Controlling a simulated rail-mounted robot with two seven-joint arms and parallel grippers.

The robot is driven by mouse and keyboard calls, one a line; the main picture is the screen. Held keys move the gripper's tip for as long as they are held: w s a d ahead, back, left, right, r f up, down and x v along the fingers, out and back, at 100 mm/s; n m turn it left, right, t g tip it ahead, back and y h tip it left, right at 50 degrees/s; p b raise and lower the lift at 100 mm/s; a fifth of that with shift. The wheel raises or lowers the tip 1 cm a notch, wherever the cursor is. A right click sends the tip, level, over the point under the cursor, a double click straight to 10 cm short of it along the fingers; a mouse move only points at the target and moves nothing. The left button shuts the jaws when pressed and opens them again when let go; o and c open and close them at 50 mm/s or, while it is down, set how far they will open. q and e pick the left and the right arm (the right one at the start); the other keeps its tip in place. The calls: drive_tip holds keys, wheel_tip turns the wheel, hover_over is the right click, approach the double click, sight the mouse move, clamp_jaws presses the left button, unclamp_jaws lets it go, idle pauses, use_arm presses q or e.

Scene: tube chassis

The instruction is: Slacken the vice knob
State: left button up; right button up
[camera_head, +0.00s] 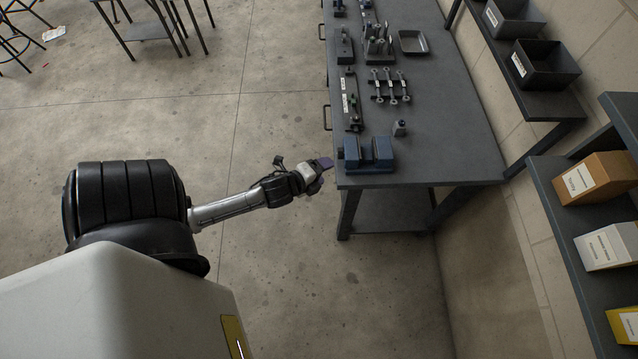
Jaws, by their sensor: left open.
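A blue vice (382,152) sits at the near end of the grey workbench (450,130), close to its left corner. The vice's knob is too small to make out from here. My left gripper (322,166) is at the end of the arm that reaches in from the left. It is just left of the bench's near corner and of the vice, with its tips by the bench edge. I cannot tell whether it touches the vice. Its fingers are small in view, and nothing shows between them. My right gripper is out of view.
Several metal tools (389,86), a grey tray (413,42) and a small block (399,128) lie farther up the bench. Shelves with dark bins (546,65) and boxes (594,178) stand on the right.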

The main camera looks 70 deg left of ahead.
use_arm(q)
drive_tip(key=s+d+r+n+g+h+p, duration=0.1)
drive_tip(key=s+d+r+n+g+p, duration=0.4)
drive_tip(key=d, duration=0.6)
drive_tip(key=shift+s+r+n+p, duration=0.25)
drive_tip(key=shift+r+n+p, duration=0.85)
drive_tip(key=shift+r+n, duration=0.65)
drive_tip(key=shift+f, duration=0.1)
